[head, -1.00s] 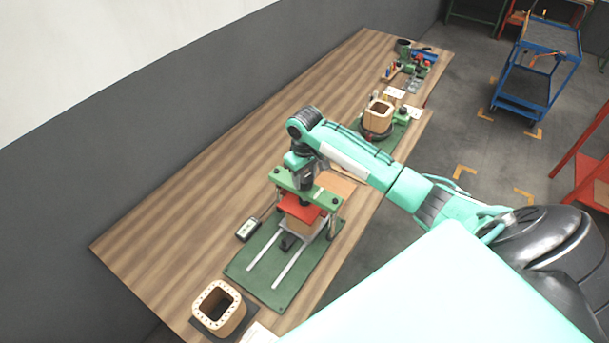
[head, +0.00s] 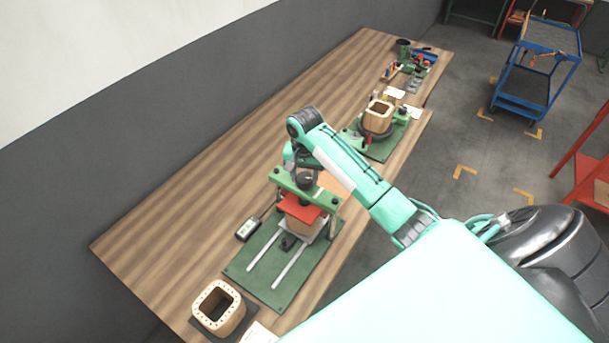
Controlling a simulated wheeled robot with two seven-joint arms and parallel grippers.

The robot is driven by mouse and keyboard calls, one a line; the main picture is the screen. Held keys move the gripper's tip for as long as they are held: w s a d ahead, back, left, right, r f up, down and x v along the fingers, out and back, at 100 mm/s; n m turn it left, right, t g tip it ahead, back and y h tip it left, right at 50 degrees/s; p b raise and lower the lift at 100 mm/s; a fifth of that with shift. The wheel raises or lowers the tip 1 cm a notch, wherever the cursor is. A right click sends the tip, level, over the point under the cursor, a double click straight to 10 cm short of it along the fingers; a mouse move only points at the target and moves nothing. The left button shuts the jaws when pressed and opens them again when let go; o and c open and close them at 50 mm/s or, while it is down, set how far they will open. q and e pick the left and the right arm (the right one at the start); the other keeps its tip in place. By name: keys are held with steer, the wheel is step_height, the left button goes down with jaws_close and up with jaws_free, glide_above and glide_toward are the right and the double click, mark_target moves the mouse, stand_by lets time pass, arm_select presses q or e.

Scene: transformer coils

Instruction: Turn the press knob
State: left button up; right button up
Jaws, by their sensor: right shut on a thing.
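The press stands on a green base plate (head: 258,289) with two pale rails. Its green crossbar (head: 283,181) spans a red plate (head: 298,207), which lies on top of a wooden coil block (head: 303,226). The dark press knob (head: 305,181) is above the middle of the crossbar. My right gripper (head: 303,174) is at the knob and shut on it, with its wrist tilted in from behind. Its fingertips are small and partly hidden by the wrist and arm. My left gripper is not in view.
A small meter (head: 248,229) lies left of the press. A square wooden coil (head: 218,307) stands at the near table end. Another coil (head: 378,116) stands on a green fixture farther back. The left side of the wooden table (head: 190,195) is clear.

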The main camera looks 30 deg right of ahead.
steer(key=m, duration=0.5)
steer(key=shift+m, duration=0.3)
steer(key=m, duration=1)
steer(key=shift+a+m, duration=0.1)
steer(key=shift+m, duration=0.3)
steer(key=m, duration=0.5)
steer(key=shift+m, duration=0.3)
steer(key=o, duration=1)
